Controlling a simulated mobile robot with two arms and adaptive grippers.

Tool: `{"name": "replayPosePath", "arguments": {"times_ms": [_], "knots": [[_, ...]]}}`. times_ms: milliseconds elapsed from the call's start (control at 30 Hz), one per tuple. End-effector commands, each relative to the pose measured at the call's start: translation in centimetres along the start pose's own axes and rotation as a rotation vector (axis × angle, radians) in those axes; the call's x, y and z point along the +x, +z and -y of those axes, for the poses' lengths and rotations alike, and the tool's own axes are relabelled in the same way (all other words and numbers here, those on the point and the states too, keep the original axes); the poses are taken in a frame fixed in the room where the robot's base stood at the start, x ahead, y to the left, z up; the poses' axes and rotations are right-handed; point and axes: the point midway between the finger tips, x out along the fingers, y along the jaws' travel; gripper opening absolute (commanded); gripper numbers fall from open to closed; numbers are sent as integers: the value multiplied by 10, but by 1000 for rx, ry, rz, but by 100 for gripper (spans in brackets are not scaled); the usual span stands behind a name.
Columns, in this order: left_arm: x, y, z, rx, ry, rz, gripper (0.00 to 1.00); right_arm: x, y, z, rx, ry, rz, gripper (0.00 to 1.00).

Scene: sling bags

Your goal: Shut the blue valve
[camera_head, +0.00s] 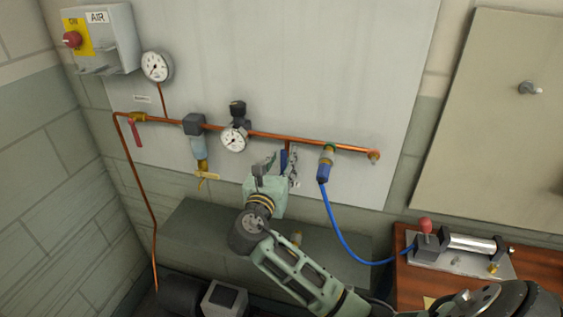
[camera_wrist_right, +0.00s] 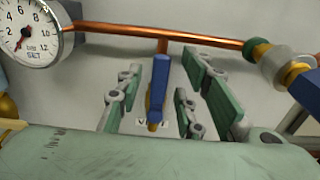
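The blue valve's lever handle (camera_wrist_right: 160,85) hangs straight down below a short copper branch in the right wrist view. In the head view a small part of the blue handle (camera_head: 284,159) shows behind my right gripper (camera_head: 278,168). In the wrist view the green fingers of my right gripper (camera_wrist_right: 158,98) stand apart, one on each side of the handle. A gap shows on both sides, and nothing is held. The lower end of the valve is partly hidden by the gripper's body. My left gripper is not in view.
The copper pipe (camera_head: 285,138) runs across the wall panel above the gripper. A pressure gauge (camera_wrist_right: 32,32) lies to the left, and a blue hose (camera_head: 336,225) with a brass coupling (camera_wrist_right: 268,62) to the right. A wooden bench (camera_head: 410,287) stands at the lower right.

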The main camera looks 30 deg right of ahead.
Motion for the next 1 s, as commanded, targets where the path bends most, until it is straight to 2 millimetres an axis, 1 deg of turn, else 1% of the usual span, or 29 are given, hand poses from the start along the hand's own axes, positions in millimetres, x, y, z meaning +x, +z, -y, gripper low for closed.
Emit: {"name": "replayPosePath", "arguments": {"times_ms": [67, 433, 467, 867, 1000], "knots": [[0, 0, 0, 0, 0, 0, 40, 0, 0, 0, 0, 0, 0, 34], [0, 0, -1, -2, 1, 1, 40, 0, 0, 0, 0, 0, -1, 1], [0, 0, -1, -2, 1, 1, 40, 0, 0, 0, 0, 0, -1, 0], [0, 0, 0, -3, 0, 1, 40, -1, -1, 0, 0, 0, -1, 0], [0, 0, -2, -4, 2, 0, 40, 3, -1, 4, 10, -1, -1, 0]]}}
